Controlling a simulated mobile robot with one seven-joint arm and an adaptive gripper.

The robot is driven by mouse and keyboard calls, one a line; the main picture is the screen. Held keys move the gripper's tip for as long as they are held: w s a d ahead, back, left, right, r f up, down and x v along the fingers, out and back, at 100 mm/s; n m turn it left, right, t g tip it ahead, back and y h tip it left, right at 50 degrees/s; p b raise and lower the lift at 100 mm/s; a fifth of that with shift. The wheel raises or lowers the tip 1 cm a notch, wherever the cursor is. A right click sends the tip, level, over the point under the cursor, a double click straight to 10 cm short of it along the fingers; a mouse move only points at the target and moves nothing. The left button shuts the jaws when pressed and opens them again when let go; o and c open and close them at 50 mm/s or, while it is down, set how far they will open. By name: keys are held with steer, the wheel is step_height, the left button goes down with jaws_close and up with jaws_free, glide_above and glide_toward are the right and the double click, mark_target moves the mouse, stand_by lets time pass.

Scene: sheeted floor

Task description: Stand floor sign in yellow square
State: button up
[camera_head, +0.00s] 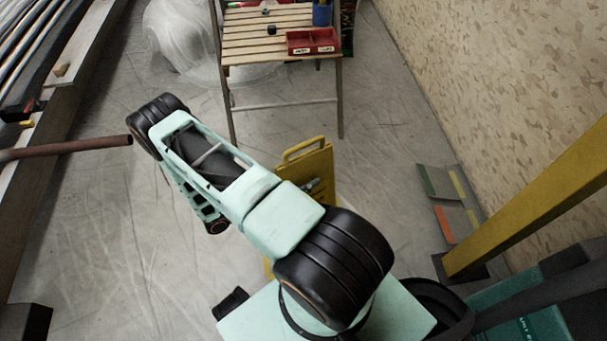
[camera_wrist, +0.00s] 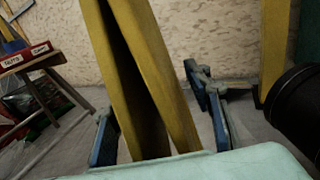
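The yellow floor sign (camera_head: 318,168) stands upright on the floor behind my arm, its top handle showing in the head view. In the wrist view the sign (camera_wrist: 128,75) shows as two yellow panels, spread apart toward the bottom. My gripper (camera_wrist: 155,108) has its fingers apart, one to each side of the panels; the left finger is close to the sign and a gap shows at the right one. My arm hides the sign's lower part in the head view. A small yellow patch (camera_head: 268,268) shows beside my arm; I cannot tell whether it is the yellow square or the sign.
A wooden slatted stand (camera_head: 270,35) with a red bin (camera_head: 312,41) is at the back. A yellow post (camera_head: 535,205) and flat panels (camera_head: 445,195) are at the right by the wall. A rusty pipe (camera_head: 70,148) juts in from the left. Floor at left centre is clear.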

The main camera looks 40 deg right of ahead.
steer(key=shift+r, duration=0.1)
steer(key=shift+a+r, duration=0.1)
steer(key=shift+a, duration=0.2)
steer(key=w+a+p, duration=0.2)
steer(key=a, duration=0.9)
steer(key=shift+a, duration=0.15)
